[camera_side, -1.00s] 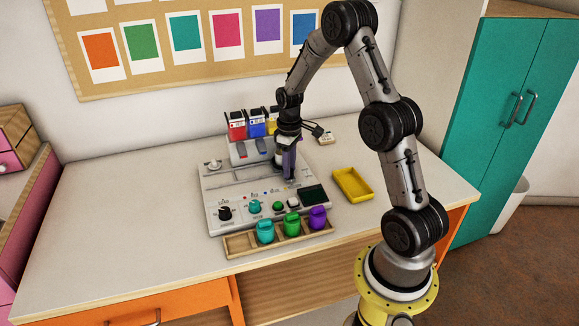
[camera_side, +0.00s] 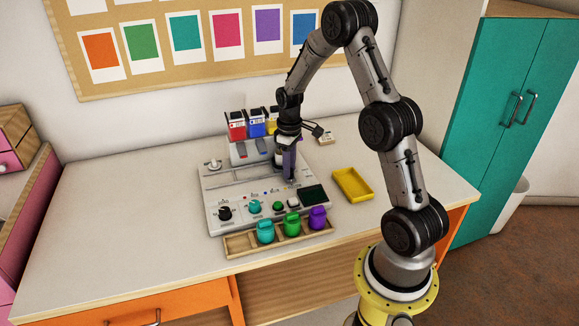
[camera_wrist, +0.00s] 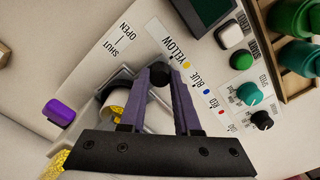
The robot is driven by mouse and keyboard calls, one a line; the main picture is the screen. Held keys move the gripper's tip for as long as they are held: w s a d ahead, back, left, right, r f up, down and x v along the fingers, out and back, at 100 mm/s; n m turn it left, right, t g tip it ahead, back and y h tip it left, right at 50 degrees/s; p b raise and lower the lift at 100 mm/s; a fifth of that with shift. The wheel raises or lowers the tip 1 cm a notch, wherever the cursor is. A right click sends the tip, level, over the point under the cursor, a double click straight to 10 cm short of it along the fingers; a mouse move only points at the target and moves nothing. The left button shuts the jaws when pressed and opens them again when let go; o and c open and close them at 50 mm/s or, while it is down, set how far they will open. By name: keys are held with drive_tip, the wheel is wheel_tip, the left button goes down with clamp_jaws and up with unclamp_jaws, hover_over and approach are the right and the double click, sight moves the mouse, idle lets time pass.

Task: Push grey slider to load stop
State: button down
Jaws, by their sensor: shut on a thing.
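My gripper (camera_side: 290,176) is over the right part of the pale control panel (camera_side: 214,192), its purple fingers pointing down. In the wrist view, the fingertips (camera_wrist: 162,76) are shut on a dark grey round knob (camera_wrist: 159,77), which appears to belong to the grey slider. The knob is beside the printed word YELLOW and a yellow dot, with blue and red dots farther along. The slider's base is hidden by the fingers. A long groove (camera_side: 240,182) runs across the panel to the left of my gripper.
A purple lever (camera_wrist: 61,112) is near the OPEN/SHUT marking. A small cup (camera_wrist: 114,103) with yellow inside is close to the fingers. A wooden rack (camera_side: 240,245) with teal, green and purple jars is in front. A yellow tray (camera_side: 352,185) is at right.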

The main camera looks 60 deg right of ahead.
idle(0.4)
drive_tip(key=w+a, duration=1.5)
drive_tip(key=shift+r, duration=0.1)
drive_tip(key=shift+w, duration=0.1)
drive_tip(key=c, duration=0.7)
unclamp_jaws()
drive_tip(key=shift+a, duration=0.1)
drive_tip(key=shift+o, duration=0.5)
wheel_tip(320, 180, up, 14)
